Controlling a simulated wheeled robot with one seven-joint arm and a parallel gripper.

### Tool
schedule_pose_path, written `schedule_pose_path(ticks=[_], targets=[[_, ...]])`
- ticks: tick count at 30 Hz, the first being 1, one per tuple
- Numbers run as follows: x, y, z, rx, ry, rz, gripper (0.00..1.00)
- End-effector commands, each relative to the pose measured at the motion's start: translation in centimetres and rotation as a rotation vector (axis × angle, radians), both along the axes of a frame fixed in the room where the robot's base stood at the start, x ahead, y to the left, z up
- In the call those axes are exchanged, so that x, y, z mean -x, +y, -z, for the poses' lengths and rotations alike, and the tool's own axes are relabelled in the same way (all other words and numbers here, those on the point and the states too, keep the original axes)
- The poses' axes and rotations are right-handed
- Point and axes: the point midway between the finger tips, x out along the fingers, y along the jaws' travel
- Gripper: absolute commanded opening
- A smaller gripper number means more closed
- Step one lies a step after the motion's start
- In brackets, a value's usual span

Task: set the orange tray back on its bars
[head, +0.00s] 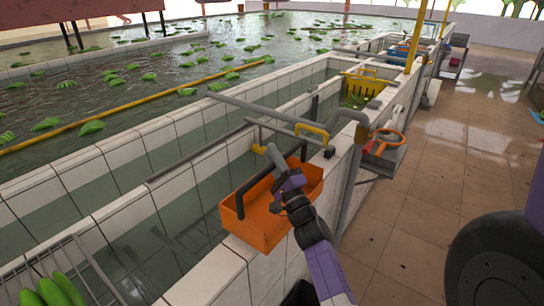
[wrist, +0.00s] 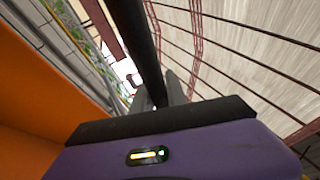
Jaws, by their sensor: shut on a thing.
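The orange tray (head: 262,232) is an open box in the middle of the head view, at the tiled wall beside the narrow water channel. Its orange side also fills the left of the wrist view (wrist: 40,90). My gripper (head: 274,160) reaches in over the tray from the lower right. In the wrist view its grey fingers (wrist: 158,98) are shut around a dark bar (wrist: 140,40), which looks like the tray's handle. Grey bars with yellow ends (head: 265,112) stand just behind the tray. I cannot tell whether the tray touches its bars.
Tiled channels and a large pool (head: 200,60) with floating green bananas lie left and behind. A yellow crate (head: 362,86) sits further along the channel. The tiled floor (head: 410,215) at right is mostly clear.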

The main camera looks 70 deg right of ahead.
Motion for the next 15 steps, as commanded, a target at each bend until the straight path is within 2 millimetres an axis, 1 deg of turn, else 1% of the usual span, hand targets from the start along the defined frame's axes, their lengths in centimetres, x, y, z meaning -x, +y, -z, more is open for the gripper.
schedule_pose_path(ticks=[5,6,8,9,15], targets=[[-0.03,0.03,0.19,0.002,-0.003,-0.002,0.00],[-0.04,0.03,0.29,0.000,-0.001,-0.001,0.20],[-0.03,0.02,0.19,0.000,0.000,-0.001,0.31],[-0.03,0.02,0.20,0.000,0.000,-0.001,0.39],[-0.03,0.02,0.20,0.000,0.000,-0.001,0.39]])
